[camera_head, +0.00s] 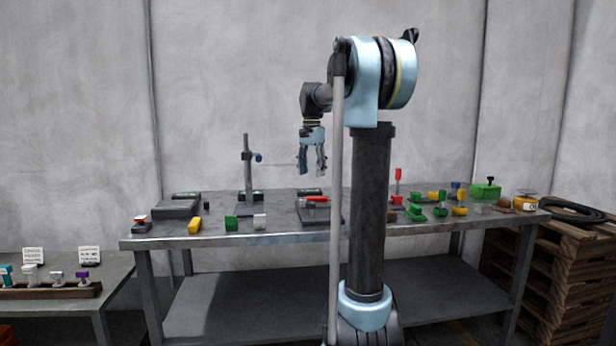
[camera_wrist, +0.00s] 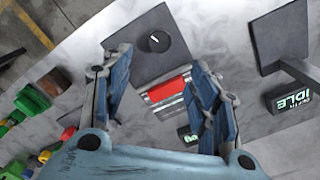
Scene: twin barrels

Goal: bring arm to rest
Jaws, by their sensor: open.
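My gripper (camera_head: 313,172) hangs above the grey workbench (camera_head: 275,237), fingers pointing down, open and empty. In the wrist view my gripper (camera_wrist: 162,88) shows two blue fingers spread apart with nothing between them in contact. Below it on the bench lies a dark plate with a red and silver piece (camera_head: 316,199); the red and silver piece also shows between the fingers in the wrist view (camera_wrist: 168,92). My arm is bent at the top of its column, with its last part hanging down.
A stand with a vertical post (camera_head: 247,165) rises left of my gripper. Green, red and yellow blocks (camera_head: 415,211) crowd the bench's right side. Wooden pallets (camera_head: 562,262) stand at right.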

